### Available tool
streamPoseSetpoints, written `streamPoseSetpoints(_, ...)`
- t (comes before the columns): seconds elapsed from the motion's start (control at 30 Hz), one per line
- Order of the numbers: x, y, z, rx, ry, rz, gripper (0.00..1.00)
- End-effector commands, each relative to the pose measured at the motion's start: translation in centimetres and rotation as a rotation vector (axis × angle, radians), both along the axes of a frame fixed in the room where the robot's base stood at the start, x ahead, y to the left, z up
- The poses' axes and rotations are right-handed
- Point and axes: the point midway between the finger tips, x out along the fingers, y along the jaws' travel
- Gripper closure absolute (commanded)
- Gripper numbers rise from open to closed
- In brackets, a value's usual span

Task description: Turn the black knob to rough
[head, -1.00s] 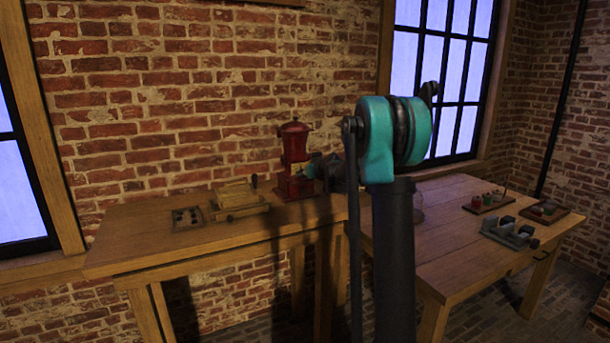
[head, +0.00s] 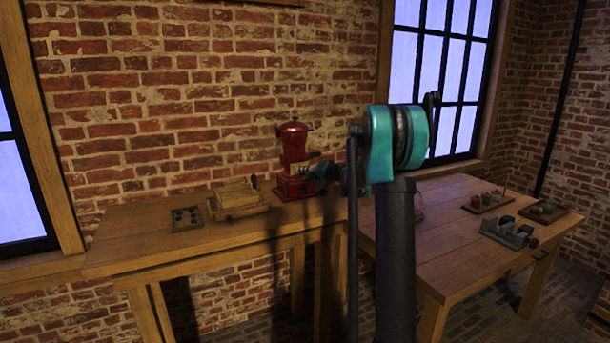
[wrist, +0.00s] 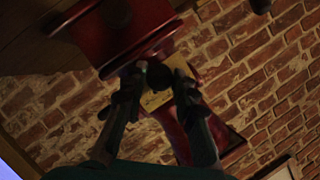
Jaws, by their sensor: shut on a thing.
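A red grinder-like machine (head: 293,150) stands at the back of the long wooden table in the head view. It fills the upper middle of the wrist view (wrist: 125,30), seen tilted. The black knob (wrist: 160,74) is a small dark round shape in front of a yellowish plate (wrist: 158,99) on the machine. My gripper (wrist: 157,80) is shut on the black knob, with one finger on each side of it. In the head view my gripper (head: 312,171) is at the machine's right side, and the knob cannot be made out there. Any marking for rough is not readable.
A wooden box-like piece (head: 238,197) and a small tray with dark holes (head: 187,218) are left of the machine. The right table (head: 425,240) holds small trays and a grey metal device (head: 508,233). The brick wall is close behind the machine.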

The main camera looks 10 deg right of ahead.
Motion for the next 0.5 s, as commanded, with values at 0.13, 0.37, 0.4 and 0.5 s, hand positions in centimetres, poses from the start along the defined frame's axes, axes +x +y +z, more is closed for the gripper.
streamPoseSetpoints(0.13,0.02,-0.13,-0.12,0.099,0.032,-0.001,1.00)
streamPoseSetpoints(0.37,0.04,-0.13,-0.16,0.205,0.067,0.000,1.00)
streamPoseSetpoints(0.4,0.04,-0.12,-0.17,0.218,0.071,-0.001,1.00)
streamPoseSetpoints(0.5,0.03,-0.11,-0.18,0.241,0.078,0.000,1.00)
